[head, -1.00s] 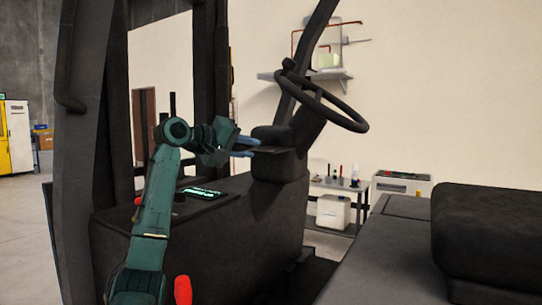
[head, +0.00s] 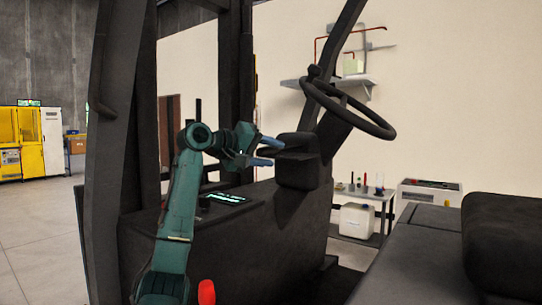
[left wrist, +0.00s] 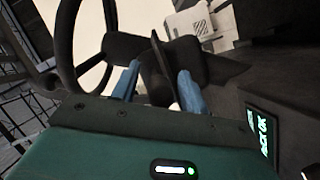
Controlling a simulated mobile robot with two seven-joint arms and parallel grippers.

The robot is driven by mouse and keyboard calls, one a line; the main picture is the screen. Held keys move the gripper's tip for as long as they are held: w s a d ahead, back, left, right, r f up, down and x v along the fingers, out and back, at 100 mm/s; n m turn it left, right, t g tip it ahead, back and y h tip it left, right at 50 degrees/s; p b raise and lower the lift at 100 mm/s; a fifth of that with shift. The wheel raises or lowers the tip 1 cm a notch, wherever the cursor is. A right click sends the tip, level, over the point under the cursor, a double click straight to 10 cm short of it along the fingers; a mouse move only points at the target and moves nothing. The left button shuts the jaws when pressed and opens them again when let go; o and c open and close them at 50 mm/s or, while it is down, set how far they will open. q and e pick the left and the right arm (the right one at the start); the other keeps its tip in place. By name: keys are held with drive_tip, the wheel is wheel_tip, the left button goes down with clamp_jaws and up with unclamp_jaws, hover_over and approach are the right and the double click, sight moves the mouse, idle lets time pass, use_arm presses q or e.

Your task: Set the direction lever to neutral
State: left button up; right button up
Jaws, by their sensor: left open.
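The direction lever (head: 284,152) is a thin dark bar on the left side of the steering column, below the wheel. In the left wrist view the lever (left wrist: 157,50) stands between the two blue fingers. My left gripper (head: 272,152) is open, with one finger on each side of the lever; it also shows in the left wrist view (left wrist: 158,72). I cannot tell whether either finger touches the lever. The lever's near end is partly hidden by the gripper. My right gripper is not in view.
The steering wheel (head: 346,108) is above and right of the gripper. The dark column housing (head: 299,172) is just right of it. A console with a lit display (head: 226,198) lies below my arm. A dark seat (head: 505,240) is at right; a frame post (head: 110,150) stands left.

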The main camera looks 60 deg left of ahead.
use_arm(q)
drive_tip(key=b+v, duration=0.3)
drive_tip(key=v, duration=0.9)
drive_tip(key=shift+s, duration=0.2)
